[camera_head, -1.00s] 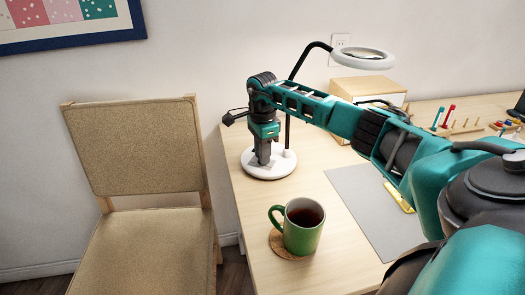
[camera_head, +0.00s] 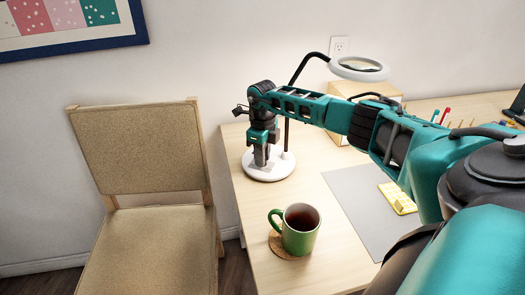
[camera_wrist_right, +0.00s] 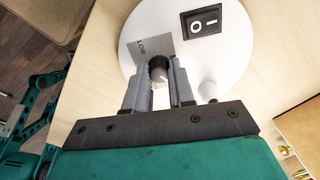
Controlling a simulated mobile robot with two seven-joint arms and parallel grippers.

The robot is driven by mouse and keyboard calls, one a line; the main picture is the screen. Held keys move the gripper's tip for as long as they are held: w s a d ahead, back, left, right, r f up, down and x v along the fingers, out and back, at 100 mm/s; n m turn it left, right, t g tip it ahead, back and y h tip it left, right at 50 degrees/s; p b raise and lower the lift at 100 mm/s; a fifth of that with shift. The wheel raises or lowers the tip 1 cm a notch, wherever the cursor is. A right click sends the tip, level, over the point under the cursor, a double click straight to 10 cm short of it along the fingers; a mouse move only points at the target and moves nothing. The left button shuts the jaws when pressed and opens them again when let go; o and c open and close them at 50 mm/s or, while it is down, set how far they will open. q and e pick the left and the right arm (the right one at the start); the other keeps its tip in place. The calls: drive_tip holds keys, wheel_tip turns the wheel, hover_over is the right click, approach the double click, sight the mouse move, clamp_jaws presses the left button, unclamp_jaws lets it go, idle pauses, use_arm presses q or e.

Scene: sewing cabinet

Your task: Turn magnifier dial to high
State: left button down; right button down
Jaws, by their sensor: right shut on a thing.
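The magnifier lamp has a white ring head (camera_head: 340,69) on a dark curved stem, and a round white base (camera_head: 254,174) on the desk's left end. In the right wrist view the base (camera_wrist_right: 232,62) carries a small dark knurled dial (camera_wrist_right: 158,70). A grey plate marked LOW (camera_wrist_right: 143,46) lies beside the dial; no HIGH mark is visible. My right gripper (camera_head: 262,162) points down over the base. Its fingers (camera_wrist_right: 160,76) are closed on the dial's sides and hide part of it. My left gripper is in neither view.
A black rocker switch (camera_wrist_right: 201,20) and a white post (camera_wrist_right: 208,90) stand close to the fingers. A green mug (camera_head: 300,238) with dark liquid sits on a coaster in front. A grey mat (camera_head: 350,200), a yellow item (camera_head: 398,198) and a wooden box (camera_head: 345,140) lie rightward. A chair (camera_head: 140,150) stands left.

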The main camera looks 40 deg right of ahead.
drive_tip(key=shift+r+m+p, duration=0.15)
drive_tip(key=shift+m+p, duration=0.3)
drive_tip(key=shift+m, duration=0.45)
drive_tip(key=shift+m+p, duration=0.4)
drive_tip(key=shift+m, duration=0.6)
drive_tip(key=m+p, duration=0.2)
drive_tip(key=m, duration=0.2)
drive_tip(key=shift+m, duration=0.6)
drive_tip(key=c, duration=1)
unclamp_jaws()
drive_tip(key=shift+o, duration=0.2)
